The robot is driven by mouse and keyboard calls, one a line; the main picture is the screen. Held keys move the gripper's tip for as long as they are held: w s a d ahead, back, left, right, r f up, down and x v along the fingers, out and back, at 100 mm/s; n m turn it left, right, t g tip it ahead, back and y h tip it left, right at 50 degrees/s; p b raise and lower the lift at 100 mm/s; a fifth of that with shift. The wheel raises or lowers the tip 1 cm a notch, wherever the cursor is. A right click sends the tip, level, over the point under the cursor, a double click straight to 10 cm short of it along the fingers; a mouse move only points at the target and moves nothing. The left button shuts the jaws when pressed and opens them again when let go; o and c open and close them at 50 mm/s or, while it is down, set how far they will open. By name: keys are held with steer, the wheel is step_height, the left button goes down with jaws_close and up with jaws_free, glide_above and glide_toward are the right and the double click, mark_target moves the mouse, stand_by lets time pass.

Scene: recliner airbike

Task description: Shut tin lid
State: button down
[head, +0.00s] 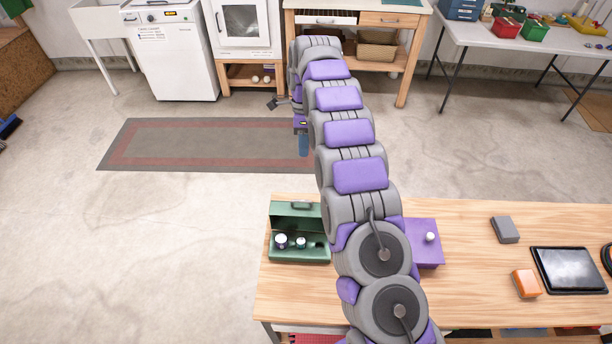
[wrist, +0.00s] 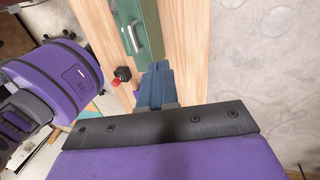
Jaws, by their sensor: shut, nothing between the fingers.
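The green tin (head: 301,253) stands at the left end of the wooden workbench in the head view. Its lid (head: 294,212) is raised at the back, with a handle on it, and small white-topped jars (head: 281,241) show inside. In the wrist view a green surface with a metal handle, seemingly the tin's lid (wrist: 150,22), lies just beyond my fingertips. My gripper (head: 304,146) hangs behind the bench in the head view. In the wrist view its blue fingers (wrist: 155,80) are shut together and empty, apart from the lid as far as I can tell.
A purple box (head: 426,246) stands right of the tin, partly behind my arm. A small black and red object (wrist: 122,74) is near my fingers. Open floor lies left.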

steer(key=f, duration=0.1)
steer(key=b, duration=0.5)
glide_above(300, 204)
steer(key=w, duration=0.2)
step_height(300, 204, down, 10)
steer(key=shift+s+r, duration=0.1)
steer(key=shift+r, duration=0.15)
steer(key=shift+d, duration=0.2)
steer(key=shift+a+r, duration=0.1)
